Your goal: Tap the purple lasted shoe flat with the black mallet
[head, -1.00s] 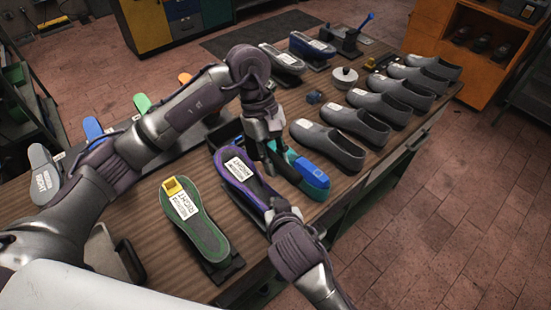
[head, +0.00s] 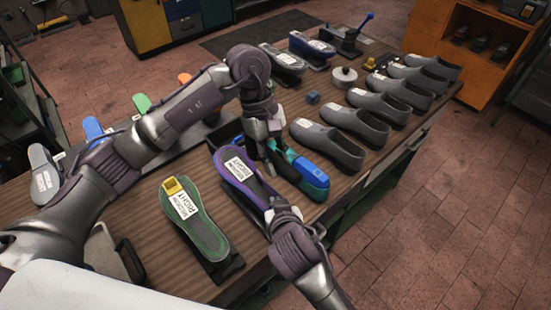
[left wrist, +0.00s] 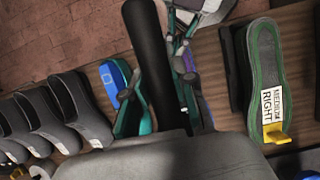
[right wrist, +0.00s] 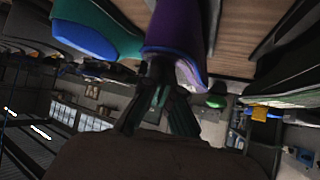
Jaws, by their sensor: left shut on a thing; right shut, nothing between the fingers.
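The purple lasted shoe (head: 262,190) lies sole up on the bench, a white label on its sole. Purple also shows large at the top of the right wrist view (right wrist: 178,28). My left gripper (head: 270,150) is over the bench beside the purple shoe, shut on the black mallet; the mallet's dark shaft (left wrist: 150,55) shows in the left wrist view, and its head is hard to make out. My right gripper (right wrist: 158,100) is shut and empty, close to the near end of the purple shoe; I cannot tell whether it touches.
A teal and blue shoe (head: 308,178) lies just right of the purple one. A green shoe (head: 200,225) with a yellow block lies to its left. Grey finished shoes (head: 330,145) line the right edge.

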